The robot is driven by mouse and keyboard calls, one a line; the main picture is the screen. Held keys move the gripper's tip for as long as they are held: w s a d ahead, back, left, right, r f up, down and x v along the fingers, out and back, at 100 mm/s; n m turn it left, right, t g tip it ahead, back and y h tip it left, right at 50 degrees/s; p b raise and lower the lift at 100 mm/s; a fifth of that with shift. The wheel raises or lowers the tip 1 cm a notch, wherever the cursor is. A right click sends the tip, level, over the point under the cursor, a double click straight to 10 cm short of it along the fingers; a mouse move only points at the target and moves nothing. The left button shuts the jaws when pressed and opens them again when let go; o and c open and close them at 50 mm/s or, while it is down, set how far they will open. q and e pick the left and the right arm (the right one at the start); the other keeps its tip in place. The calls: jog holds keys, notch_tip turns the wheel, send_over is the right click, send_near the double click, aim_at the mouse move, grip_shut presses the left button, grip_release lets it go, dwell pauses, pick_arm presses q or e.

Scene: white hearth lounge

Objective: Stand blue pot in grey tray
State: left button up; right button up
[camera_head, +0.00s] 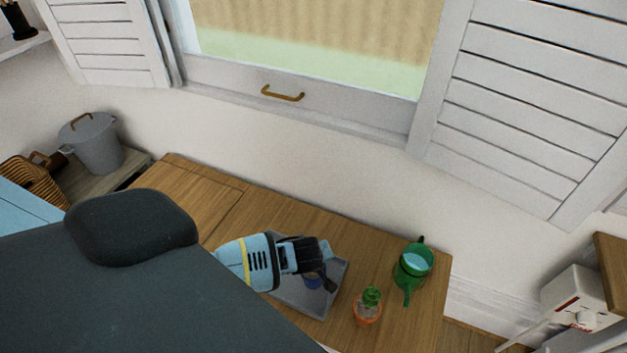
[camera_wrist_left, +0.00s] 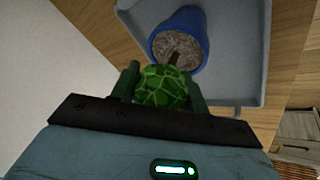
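The blue pot (camera_wrist_left: 181,22) holds soil and a round green plant (camera_wrist_left: 163,86) on a short stem. The tray also shows in the left wrist view (camera_wrist_left: 234,78). My left gripper (camera_wrist_left: 163,84) has its fingers against both sides of the green plant; it also shows in the head view (camera_head: 327,268). I cannot tell whether the pot's base touches the tray floor. My right gripper is not in view.
Right of the tray on the wooden top (camera_head: 393,318) stand an orange pot with a green plant (camera_head: 367,311) and a green watering can (camera_head: 412,270). A grey lidded bin (camera_head: 96,145) is at far left. The wall and window are behind.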

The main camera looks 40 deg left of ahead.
pick_arm(q)
jog(key=o, duration=0.5)
jog(key=shift+c, duration=0.2)
jog(key=shift+r, duration=0.35)
jog(key=p+v, duration=0.3)
jog(key=v, duration=0.8)
jog(key=shift+s+r, duration=0.25)
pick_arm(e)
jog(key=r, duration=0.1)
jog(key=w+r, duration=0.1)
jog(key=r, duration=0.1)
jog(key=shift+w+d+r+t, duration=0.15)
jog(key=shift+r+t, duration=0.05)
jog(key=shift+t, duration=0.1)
pick_arm(q)
jog(key=shift+d, duration=0.1)
